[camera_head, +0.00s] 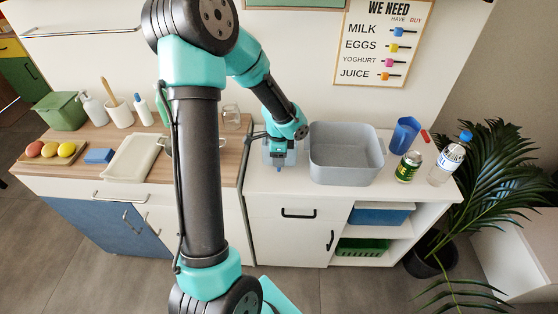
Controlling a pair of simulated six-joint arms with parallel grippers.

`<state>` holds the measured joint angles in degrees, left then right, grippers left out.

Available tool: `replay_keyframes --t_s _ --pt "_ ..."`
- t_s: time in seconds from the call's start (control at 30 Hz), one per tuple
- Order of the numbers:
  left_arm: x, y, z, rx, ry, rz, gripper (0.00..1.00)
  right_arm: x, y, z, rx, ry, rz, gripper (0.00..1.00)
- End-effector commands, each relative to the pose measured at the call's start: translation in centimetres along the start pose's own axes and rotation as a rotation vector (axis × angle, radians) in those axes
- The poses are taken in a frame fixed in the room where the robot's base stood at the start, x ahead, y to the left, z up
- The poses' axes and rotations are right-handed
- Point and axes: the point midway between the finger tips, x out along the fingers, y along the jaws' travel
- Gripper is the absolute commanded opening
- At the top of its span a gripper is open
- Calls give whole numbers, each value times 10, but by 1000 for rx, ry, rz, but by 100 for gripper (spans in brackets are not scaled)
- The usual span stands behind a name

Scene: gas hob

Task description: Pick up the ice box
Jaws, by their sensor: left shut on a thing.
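My left gripper (279,167) points down over the white counter, just left of the large grey bin. It is shut on a small pale grey box-like thing (291,157), mostly hidden behind the gripper. I cannot tell for sure that this is the ice box. The large grey bin (345,172) is open, looks empty and stands upright, apart from the gripper. My right gripper is not in view.
A blue cup (404,135), a green can (408,167) and a clear bottle (447,163) stand right of the bin. A wooden counter (75,173) at left holds a green container (62,112) and a pale tray (131,158). A plant (490,190) stands at right.

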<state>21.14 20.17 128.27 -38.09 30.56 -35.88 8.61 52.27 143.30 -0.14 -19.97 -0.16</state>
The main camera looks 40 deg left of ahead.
Motion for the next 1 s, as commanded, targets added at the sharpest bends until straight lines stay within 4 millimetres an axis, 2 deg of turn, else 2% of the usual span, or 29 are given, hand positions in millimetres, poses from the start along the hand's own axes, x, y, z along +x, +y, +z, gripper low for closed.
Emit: replay_keyframes --t_s 0.17,0.6,0.63,0.87,1.0 --pt "21 0 1 0 -1 2 5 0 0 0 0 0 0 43" --pt "26 -1 0 -1 0 -1 5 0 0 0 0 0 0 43" --pt "26 0 0 -1 0 0 50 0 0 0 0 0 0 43" --pt "26 0 0 -1 0 0 72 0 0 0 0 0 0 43" --pt "26 0 0 -1 0 0 74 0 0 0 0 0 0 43"
